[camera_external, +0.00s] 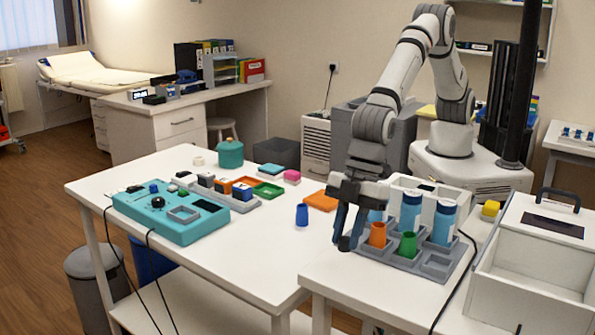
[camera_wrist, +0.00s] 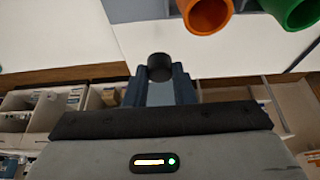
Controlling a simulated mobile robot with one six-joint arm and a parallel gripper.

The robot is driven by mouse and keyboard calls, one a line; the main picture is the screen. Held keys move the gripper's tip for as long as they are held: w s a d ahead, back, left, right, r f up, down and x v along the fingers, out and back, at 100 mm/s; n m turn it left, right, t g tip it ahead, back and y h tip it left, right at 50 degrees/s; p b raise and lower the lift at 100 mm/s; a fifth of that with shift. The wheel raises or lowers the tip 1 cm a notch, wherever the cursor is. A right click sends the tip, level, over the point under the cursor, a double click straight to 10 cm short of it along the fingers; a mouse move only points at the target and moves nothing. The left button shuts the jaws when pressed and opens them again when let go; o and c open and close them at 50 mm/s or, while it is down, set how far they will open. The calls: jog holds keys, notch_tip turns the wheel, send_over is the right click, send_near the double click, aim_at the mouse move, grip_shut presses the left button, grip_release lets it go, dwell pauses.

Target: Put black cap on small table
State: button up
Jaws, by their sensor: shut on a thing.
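I cannot tell which table is the small one.
Right beside my gripper, the grey rack (camera_external: 398,263) holds an orange cup (camera_external: 377,234), a green cup (camera_external: 408,245) and blue-labelled bottles (camera_external: 443,222). A blue cup (camera_external: 302,215) and orange plate (camera_external: 321,201) are on the left table (camera_external: 255,262). A white box (camera_external: 530,275) stands right.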

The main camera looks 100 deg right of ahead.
aim_at(346, 245)
jog(key=shift+f, duration=1.5)
jog(key=o, duration=1)
jog(key=shift+c, duration=0.2)
jog(key=shift+r, duration=0.2)
jog(key=shift+r, duration=0.2)
jog(key=b+v, duration=0.2)
jog(key=v, duration=1)
jog(key=s+d+r+m+h, duration=0.1)
jog(key=d+r, duration=0.2)
jog(key=d, duration=0.7)
jog(key=d+r+m, duration=0.2)
jog(key=d+r, duration=0.1)
jog(key=d, duration=0.6)
jog(key=s+d+r+m+h, duration=0.1)
jog(key=d+r, duration=0.2)
jog(key=d, duration=0.7)
jog(key=s+d+f+m+h, duration=0.1)
jog(key=s+d+m, duration=0.4)
jog(key=s+d, duration=1.4)
jog(key=shift+s+d+f, duration=0.35)
jog(key=shift+d+f, duration=0.25)
jog(key=shift+f, duration=0.1)
